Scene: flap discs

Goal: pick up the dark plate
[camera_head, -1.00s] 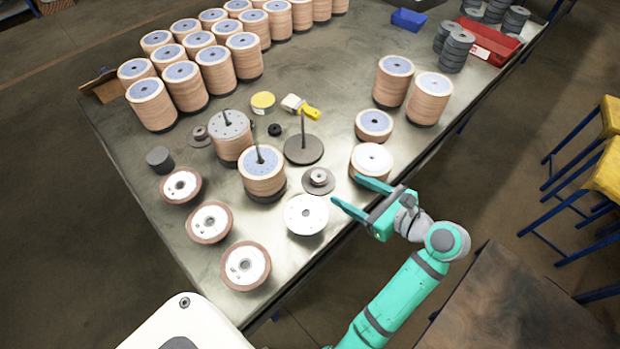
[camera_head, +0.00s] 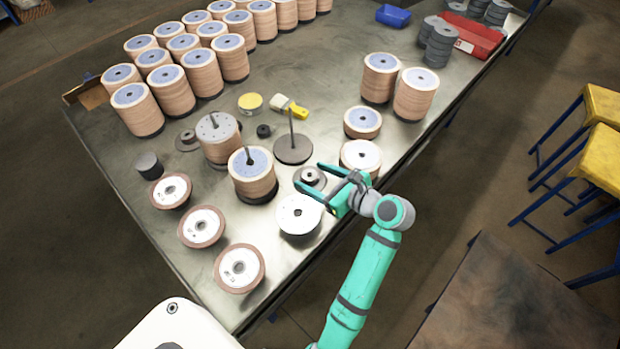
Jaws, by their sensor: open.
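A flat dark round plate (camera_head: 293,155) with an upright rod lies in the middle of the table. Just in front of it is a smaller dark plate (camera_head: 322,185) with a raised metal hub. A similar hubbed plate (camera_head: 186,140) lies further left. I cannot tell which one the task means. My green gripper (camera_head: 309,175) is open, with its two fingers on either side of the hub of the nearer small plate. The fingers partly cover that plate's edge. I cannot tell whether they touch it.
Close around my gripper are a white-topped disc (camera_head: 299,215), a short disc stack (camera_head: 360,157) and a rodded stack (camera_head: 253,175). A yellow-handled brush (camera_head: 289,107) lies behind. Tall stacks (camera_head: 200,70) fill the back left. The table's middle back is clear.

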